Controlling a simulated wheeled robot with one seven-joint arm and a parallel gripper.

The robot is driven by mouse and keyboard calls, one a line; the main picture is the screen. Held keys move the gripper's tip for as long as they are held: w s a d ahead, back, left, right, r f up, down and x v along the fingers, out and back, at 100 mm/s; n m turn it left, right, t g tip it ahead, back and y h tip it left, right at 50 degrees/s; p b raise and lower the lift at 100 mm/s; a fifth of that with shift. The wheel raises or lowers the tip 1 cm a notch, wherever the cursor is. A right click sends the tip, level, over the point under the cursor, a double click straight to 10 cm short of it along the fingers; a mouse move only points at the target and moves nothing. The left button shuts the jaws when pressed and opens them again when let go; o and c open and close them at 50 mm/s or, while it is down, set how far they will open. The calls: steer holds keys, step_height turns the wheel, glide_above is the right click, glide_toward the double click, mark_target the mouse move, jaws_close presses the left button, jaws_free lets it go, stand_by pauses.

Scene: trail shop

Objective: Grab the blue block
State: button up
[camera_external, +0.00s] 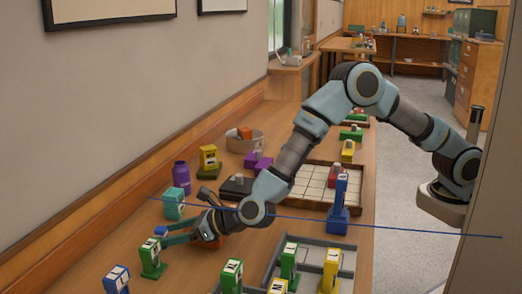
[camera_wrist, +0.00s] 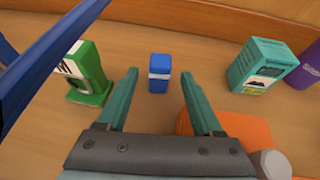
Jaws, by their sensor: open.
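A small blue block (camera_wrist: 158,82) with a pale band stands upright on the wooden table, centred ahead of my fingers in the wrist view. In the external view the blue block (camera_external: 160,231) shows small at the tips of my fingers. My gripper (camera_external: 170,236) is low over the table at the left. In the wrist view my gripper (camera_wrist: 158,76) is open, with one teal finger on each side of the block's line and nothing held. I cannot tell whether the block is between the fingertips or just beyond them.
A green block (camera_wrist: 90,75) stands left of the fingers; a teal block (camera_wrist: 258,66) and purple bottle (camera_wrist: 307,68) stand right. An orange object (camera_wrist: 235,128) lies close under the right finger. A thin blue bar (camera_external: 330,219) crosses the view. Another blue block (camera_external: 117,280) stands nearer the camera.

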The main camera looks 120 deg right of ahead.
steer(key=shift+x, duration=1.25)
jaws_close()
steer(key=shift+r, duration=0.1)
